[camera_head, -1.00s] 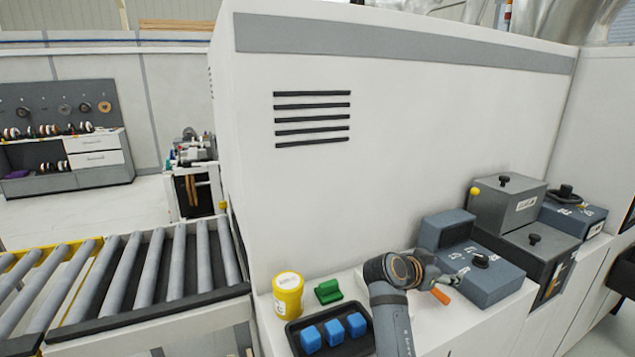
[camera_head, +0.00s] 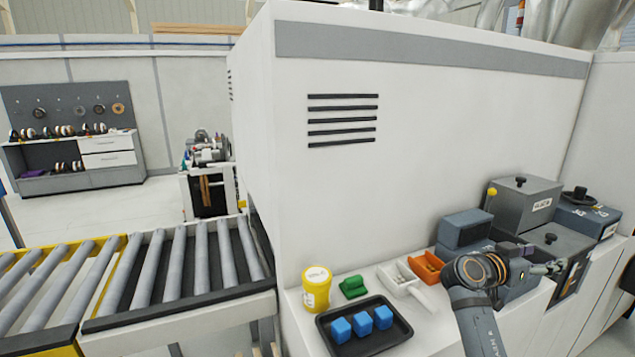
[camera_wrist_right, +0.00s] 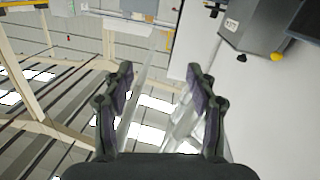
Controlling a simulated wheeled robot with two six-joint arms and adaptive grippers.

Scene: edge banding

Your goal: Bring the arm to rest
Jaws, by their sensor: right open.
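My right arm rises from the bottom of the head view, and its right gripper (camera_head: 548,268) points to the right in front of the grey machine boxes. In the right wrist view the right gripper (camera_wrist_right: 160,88) has its two fingers spread apart with nothing between them. That view looks up past the fingers towards the ceiling. My left gripper is in neither view.
A black tray (camera_head: 376,346) with blue blocks, a yellow tub (camera_head: 316,288), a green piece (camera_head: 353,287), a white scoop (camera_head: 407,284) and an orange bin (camera_head: 427,268) stand on the white ledge. Grey boxes (camera_head: 520,204) stand at right. A roller conveyor (camera_head: 175,266) lies left.

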